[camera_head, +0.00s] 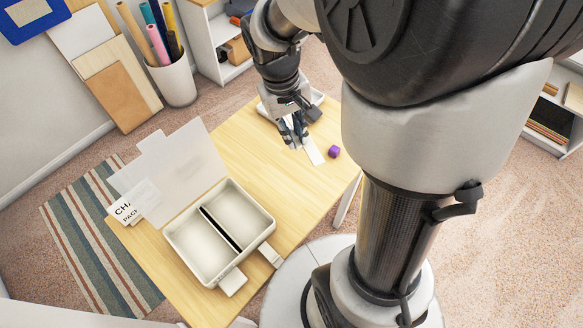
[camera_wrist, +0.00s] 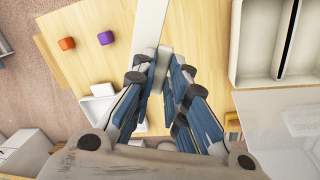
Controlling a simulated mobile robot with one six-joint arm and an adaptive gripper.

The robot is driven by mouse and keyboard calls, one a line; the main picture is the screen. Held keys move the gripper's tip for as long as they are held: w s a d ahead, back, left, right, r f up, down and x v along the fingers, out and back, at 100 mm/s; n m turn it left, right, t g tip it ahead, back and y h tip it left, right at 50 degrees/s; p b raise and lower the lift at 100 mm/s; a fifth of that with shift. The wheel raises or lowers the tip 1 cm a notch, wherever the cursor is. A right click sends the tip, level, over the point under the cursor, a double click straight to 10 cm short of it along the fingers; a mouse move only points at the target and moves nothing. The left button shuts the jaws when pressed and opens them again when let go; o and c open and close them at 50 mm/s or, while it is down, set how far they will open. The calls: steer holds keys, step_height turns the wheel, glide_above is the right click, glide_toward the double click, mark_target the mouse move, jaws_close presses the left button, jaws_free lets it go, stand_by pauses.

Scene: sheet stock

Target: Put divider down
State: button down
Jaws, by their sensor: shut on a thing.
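My gripper (camera_head: 293,135) is over the far part of the wooden table. It is shut on the divider, a flat white strip (camera_head: 313,153). In the wrist view the strip (camera_wrist: 149,28) runs up from between my fingertips (camera_wrist: 163,62) to the top edge. My fingers hide its other end. I cannot tell whether it touches the table. The open white box (camera_head: 258,258) stands at the table's near end, apart from my gripper. A partition with a dark top line (camera_head: 221,229) splits it into two compartments. The box also shows in the wrist view (camera_wrist: 256,83).
A white tray (camera_wrist: 97,107) sits behind my gripper. A printed card (camera_head: 124,210) stands by the box lid (camera_head: 180,165). Table between gripper and box is clear.

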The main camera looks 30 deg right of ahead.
step_height(320, 180, down, 19)
steer(key=b, duration=0.6)
steer(key=shift+f+b, duration=0.15)
steer(key=shift+b, duration=0.25)
steer(key=shift+f, duration=0.15)
steer(key=c, duration=1.6)
jaws_free()
step_height(320, 180, up, 13)
steer(key=a+p, duration=0.2)
steer(key=p, duration=0.3)
step_height(320, 180, up, 9)
steer(key=t, duration=0.2)
glide_above(295, 182)
steer(key=s+a, duration=0.5)
steer(key=a, duration=0.1)
steer(key=s+a+r+t, duration=0.1)
steer(key=s+r, duration=0.1)
steer(key=s, duration=0.1)
steer(key=s+a+r+t+y, duration=0.1)
steer(key=s, duration=0.1)
steer(key=s+a+r+n, duration=0.1)
steer(key=s+r, duration=0.1)
steer(key=s, duration=0.1)
steer(key=shift+s+a+r+t+y, duration=0.3)
steer(key=shift+s+t, duration=0.05)
steer(key=shift+t, duration=0.05)
